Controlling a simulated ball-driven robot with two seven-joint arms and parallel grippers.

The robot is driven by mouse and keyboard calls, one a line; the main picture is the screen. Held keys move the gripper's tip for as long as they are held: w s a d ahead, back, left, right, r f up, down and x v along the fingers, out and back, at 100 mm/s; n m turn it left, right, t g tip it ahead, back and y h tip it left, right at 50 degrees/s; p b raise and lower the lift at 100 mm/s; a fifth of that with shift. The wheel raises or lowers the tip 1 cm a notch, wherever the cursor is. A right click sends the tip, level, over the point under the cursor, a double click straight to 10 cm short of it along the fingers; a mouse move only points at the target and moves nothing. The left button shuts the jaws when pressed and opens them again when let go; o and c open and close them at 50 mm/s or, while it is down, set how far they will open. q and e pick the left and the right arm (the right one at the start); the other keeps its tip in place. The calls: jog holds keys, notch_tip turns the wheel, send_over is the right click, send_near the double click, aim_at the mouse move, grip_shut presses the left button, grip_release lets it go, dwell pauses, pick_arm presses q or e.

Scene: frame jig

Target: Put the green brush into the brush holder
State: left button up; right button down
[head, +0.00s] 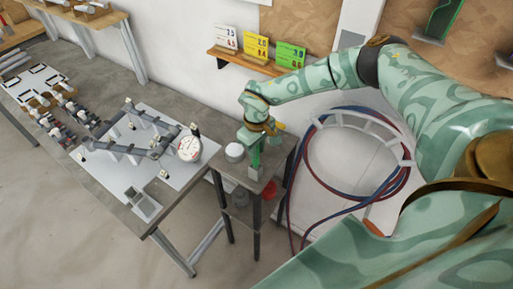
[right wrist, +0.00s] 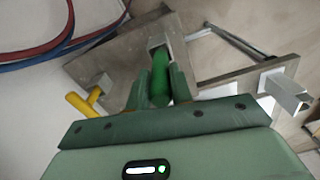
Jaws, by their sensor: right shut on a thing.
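My right gripper (head: 257,142) is over the small side table, pointing down. In the right wrist view its fingers (right wrist: 158,88) are shut on the green brush (right wrist: 160,80). The brush also shows in the head view as a green upright piece (head: 256,157) below the gripper. A small grey block-shaped holder (head: 254,173) is right under the brush; it shows in the right wrist view (right wrist: 155,42) at the brush's far end. I cannot tell whether the brush's end is inside it or just above it. My left gripper is not in view.
A white round container (head: 234,152) stands close left of the brush on the side table. A yellow-handled tool (right wrist: 84,104) is beside the gripper. Red and blue hoses (head: 310,185) hang on the right. The long workbench (head: 185,215) with a white plate stands left.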

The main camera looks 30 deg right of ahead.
jog(key=shift+f+b, duration=0.3)
jog(key=shift+f, duration=0.3)
dwell(0.5)
jog(key=c, duration=1.2)
grip_release()
jog(key=shift+o, duration=0.2)
notch_tip(320, 180, up, 10)
jog(key=shift+w+r+p, duration=0.1)
jog(key=shift+p, duration=0.65)
notch_tip(320, 180, up, 6)
jog(key=p, duration=0.2)
jog(key=shift+p, duration=0.35)
